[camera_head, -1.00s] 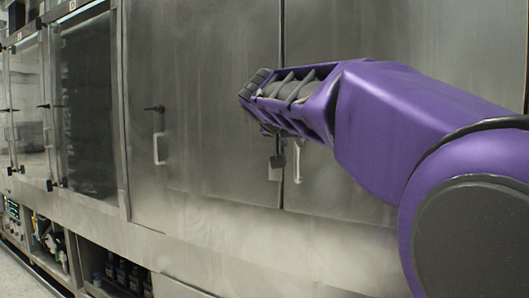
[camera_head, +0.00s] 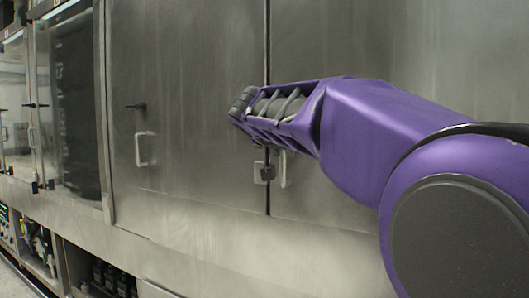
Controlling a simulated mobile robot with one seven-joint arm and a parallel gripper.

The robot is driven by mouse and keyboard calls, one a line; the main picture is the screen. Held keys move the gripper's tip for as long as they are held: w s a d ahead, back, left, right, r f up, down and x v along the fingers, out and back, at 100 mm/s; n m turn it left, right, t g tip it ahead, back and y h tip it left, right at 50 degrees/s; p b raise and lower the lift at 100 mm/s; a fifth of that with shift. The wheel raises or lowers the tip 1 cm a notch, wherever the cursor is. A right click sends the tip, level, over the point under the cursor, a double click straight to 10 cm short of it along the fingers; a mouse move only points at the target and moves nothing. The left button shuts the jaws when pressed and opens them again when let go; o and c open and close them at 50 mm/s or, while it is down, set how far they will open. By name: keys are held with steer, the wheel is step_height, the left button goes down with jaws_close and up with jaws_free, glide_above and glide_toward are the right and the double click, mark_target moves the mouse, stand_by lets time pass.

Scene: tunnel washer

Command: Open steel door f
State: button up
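Two plain steel doors stand side by side: a left one (camera_head: 205,75) and a right one (camera_head: 390,45). No letter shows on either, so I cannot tell which is door f. The left door has a white handle (camera_head: 141,150) near its left edge. My gripper (camera_head: 239,106) reaches in from the right, in front of the seam and above these handles. It looks empty; its finger opening is not clear.
Glass-fronted doors (camera_head: 75,105) with dark latches line the left. Below them an open lower compartment (camera_head: 105,275) holds dark bottles. A bare steel ledge (camera_head: 190,240) runs under the steel doors. The left steel door's front is clear of my arm on its left side.

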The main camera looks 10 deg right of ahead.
steer(key=shift+c, duration=0.3)
jaws_close()
stand_by(1.3)
